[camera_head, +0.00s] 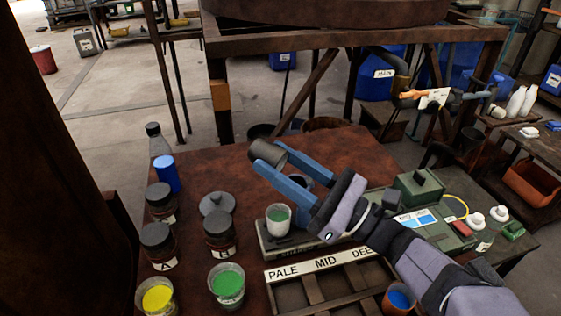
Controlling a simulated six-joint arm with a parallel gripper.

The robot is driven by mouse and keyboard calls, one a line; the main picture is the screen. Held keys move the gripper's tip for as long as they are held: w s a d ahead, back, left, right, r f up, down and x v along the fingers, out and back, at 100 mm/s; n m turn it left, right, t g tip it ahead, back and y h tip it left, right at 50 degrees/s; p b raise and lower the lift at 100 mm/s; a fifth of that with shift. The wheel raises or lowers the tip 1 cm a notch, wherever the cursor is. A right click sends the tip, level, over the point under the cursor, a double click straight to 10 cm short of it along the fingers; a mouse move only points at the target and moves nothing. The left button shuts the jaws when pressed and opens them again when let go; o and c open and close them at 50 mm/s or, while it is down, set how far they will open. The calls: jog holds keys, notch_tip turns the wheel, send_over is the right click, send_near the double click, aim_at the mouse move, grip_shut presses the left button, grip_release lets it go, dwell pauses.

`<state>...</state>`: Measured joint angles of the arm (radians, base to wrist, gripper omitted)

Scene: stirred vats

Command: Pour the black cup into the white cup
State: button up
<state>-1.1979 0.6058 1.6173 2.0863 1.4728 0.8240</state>
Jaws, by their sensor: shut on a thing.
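The black cup (268,151), dark grey in this light, is held between the blue fingers of my gripper (272,162). My gripper is shut on it. The cup is tilted and above the table's far part; its contents cannot be seen.
Dark-lidded jars (219,235), a grey lid (216,203), a blue container (167,174) and a bottle (157,140) stand left. Yellow (157,297) and green (227,285) cups sit in front.

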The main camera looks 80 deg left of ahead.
jog(key=shift+s+a+r+h, duration=0.1)
jog(key=shift+s+r+h, duration=0.1)
jog(key=shift+h, duration=0.3)
jog(key=shift+a+f+t+h, duration=0.15)
jog(key=shift+t+h, duration=0.15)
jog(key=shift+t, duration=0.2)
jog(key=shift+r+t+h+p, duration=0.2)
jog(key=shift+t+h+p, duration=0.15)
jog(key=shift+p, duration=1.15)
jog(key=t+h+p, duration=0.1)
jog(key=p, duration=0.3)
jog(key=t+h+p, duration=0.1)
jog(key=p, duration=0.4)
jog(key=s+a+t+h+p, duration=0.1)
jog(key=p, duration=0.4)
jog(key=shift+f+t+h, duration=0.25)
jog(key=shift+t, duration=0.1)
jog(key=t+h+p, duration=0.1)
jog(key=p, duration=0.3)
jog(key=t+p, duration=0.1)
jog(key=p, duration=0.4)
jog(key=h+p, duration=0.1)
jog(key=p, duration=0.3)
jog(key=shift+s+a+f+t+h, duration=0.25)
jog(key=shift+s+f+t+h, duration=0.05)
jog(key=shift+f+t, duration=0.1)
